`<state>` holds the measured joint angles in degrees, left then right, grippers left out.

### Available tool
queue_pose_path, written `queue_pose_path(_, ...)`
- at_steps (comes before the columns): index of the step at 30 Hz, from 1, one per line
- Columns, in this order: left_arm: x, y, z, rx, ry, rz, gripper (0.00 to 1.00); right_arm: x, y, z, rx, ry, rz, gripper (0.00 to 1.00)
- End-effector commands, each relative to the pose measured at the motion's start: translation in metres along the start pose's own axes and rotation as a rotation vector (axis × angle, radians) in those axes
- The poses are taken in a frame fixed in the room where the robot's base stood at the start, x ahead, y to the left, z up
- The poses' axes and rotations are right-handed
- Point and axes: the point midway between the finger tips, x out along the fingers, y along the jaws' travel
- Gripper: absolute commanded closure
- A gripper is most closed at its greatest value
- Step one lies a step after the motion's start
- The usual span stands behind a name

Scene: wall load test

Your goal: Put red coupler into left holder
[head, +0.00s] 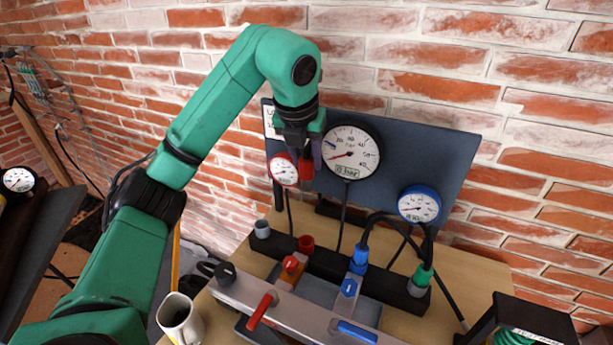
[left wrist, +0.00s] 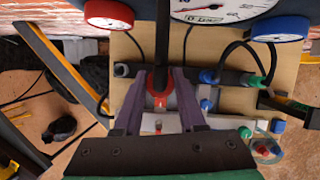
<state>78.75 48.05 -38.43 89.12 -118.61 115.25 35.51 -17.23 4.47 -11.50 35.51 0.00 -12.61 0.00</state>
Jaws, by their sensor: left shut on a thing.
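My left gripper (head: 305,158) is up in front of the gauge board, pointing down, shut on the red coupler (head: 307,171). The coupler is partly hidden by the fingers. In the left wrist view the red coupler (left wrist: 158,100) shows as a red ring between the two fingers. The left holder (head: 262,229) looks like the grey upright cylinder at the left end of the black bar. It stands empty, below and left of the gripper, and the coupler is apart from it. My right gripper is not in view.
The black bar (head: 330,262) also carries a red port (head: 306,242), a blue coupler (head: 359,258) and a green coupler (head: 423,275) with black hoses. The gauge board (head: 440,165) stands behind. Levers sit in front; a mug (head: 180,318) stands lower left.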

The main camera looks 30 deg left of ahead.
Motion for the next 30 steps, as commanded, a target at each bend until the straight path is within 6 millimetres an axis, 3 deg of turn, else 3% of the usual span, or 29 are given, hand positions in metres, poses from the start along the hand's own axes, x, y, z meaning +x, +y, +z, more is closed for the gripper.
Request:
queue_pose_path(10, 0.004, 0.000, -0.002, -0.001, 0.001, 0.000, 1.00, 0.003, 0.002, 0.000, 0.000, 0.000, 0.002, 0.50)
queue_pose_path(30, 0.067, 0.000, -0.027, -0.001, 0.000, 0.000, 1.00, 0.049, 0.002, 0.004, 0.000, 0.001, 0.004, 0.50)
